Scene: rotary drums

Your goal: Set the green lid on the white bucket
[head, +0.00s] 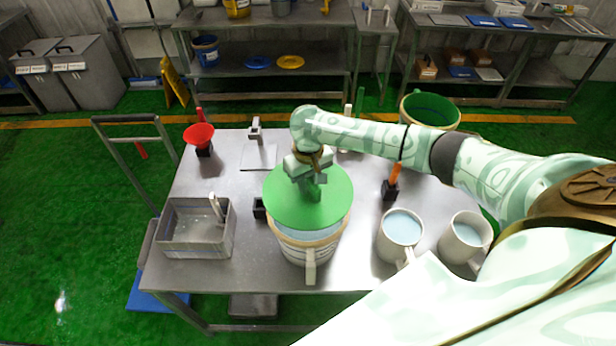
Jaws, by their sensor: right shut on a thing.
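The green lid (290,212) is a flat round disc over the white bucket (298,252) near the middle of the metal table. My right gripper (312,190) comes down from above and is shut on the lid's upright handle, which it largely hides. The lid covers most of the bucket's mouth. A strip of pale blue contents shows at the bucket's front, below the lid's near edge, so the lid sits toward the back of the mouth. I cannot tell whether the lid touches the rim. My left gripper is not in view.
A grey bin (183,247) stands at the table's left, and a red funnel (199,135) at the back left. Two white pitchers (400,241) with pale blue contents stand right of the bucket. An orange-handled tool (392,188) stands in a black holder behind them.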

